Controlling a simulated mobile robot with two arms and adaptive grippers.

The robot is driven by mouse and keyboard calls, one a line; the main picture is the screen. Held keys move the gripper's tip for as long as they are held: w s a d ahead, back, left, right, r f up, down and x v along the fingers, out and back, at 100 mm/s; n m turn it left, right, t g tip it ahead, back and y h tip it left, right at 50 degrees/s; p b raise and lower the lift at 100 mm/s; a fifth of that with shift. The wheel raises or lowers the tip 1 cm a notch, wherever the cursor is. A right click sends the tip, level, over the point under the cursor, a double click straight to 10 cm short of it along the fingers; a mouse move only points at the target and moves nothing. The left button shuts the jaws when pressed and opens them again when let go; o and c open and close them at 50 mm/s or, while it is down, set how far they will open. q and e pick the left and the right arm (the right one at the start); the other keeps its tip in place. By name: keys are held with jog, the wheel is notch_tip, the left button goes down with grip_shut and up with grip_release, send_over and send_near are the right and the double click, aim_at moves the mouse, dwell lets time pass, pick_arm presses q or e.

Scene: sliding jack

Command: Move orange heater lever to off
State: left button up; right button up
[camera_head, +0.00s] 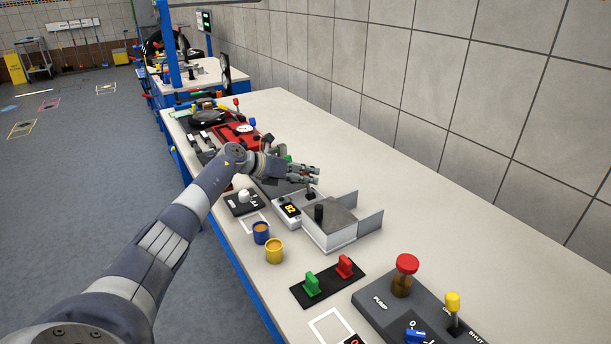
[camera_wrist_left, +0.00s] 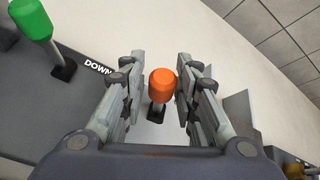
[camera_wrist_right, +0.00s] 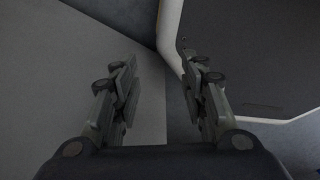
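The orange heater lever (camera_wrist_left: 162,86), a rounded orange knob on a black base, stands between the two fingers of my left gripper (camera_wrist_left: 159,76). The fingers are open, with a visible gap on each side of the knob. In the head view my left gripper (camera_head: 309,174) is above the grey heater box (camera_head: 333,229) on the bench, and its fingers hide the orange knob. A small digital display reading 82 (camera_head: 290,209) is on the unit beside the box. My right gripper (camera_wrist_right: 160,90) is open and empty; it is not seen in the head view.
A green-knobbed lever (camera_wrist_left: 31,20) stands on a dark panel marked DOWN. Blue (camera_head: 261,233) and yellow (camera_head: 275,251) cups stand in front of the heater. Red (camera_head: 345,266) and green (camera_head: 312,284) switches and a pump panel (camera_head: 375,307) are nearer. The wall-side bench top is clear.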

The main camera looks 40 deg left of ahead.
pick_arm(q)
jog(key=shift+r, duration=0.1)
jog(key=v, duration=1.2)
dwell(0.4)
